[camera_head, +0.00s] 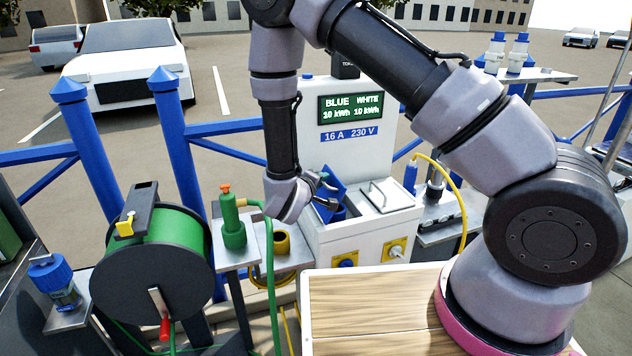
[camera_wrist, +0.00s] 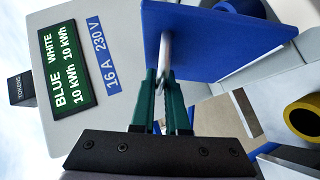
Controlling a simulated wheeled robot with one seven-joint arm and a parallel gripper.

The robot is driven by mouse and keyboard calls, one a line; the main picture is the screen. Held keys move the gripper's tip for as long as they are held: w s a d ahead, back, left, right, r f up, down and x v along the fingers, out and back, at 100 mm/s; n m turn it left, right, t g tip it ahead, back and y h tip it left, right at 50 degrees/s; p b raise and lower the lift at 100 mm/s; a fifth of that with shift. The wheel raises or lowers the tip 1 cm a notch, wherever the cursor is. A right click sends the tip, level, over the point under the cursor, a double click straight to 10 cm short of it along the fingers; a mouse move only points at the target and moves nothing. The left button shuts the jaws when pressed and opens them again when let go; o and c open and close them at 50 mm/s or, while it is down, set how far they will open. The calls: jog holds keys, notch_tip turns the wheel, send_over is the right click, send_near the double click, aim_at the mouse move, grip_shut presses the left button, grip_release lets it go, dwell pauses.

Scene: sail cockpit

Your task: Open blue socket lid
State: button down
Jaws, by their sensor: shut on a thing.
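The blue socket lid (camera_head: 332,186) stands raised and tilted on the white power box, with the blue socket (camera_head: 339,212) partly showing below it. In the wrist view the lid (camera_wrist: 225,45) is a flat blue plate at the upper right, with a pale bar on its near face. Part of the blue socket (camera_wrist: 243,7) shows behind the lid.
The white box (camera_head: 357,140) carries a display and a 16 A 230 V label. A white lid (camera_head: 384,195) lies right of the blue one.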

jog(key=shift+w+d, duration=0.1)
jog(key=shift+d, duration=0.2)
jog(key=c, duration=0.9)
grip_release()
jog(key=v, duration=1)
jog(key=shift+s+a+r, duration=0.1)
jog(key=shift+s+a, duration=0.05)
jog(key=shift+s, duration=0.2)
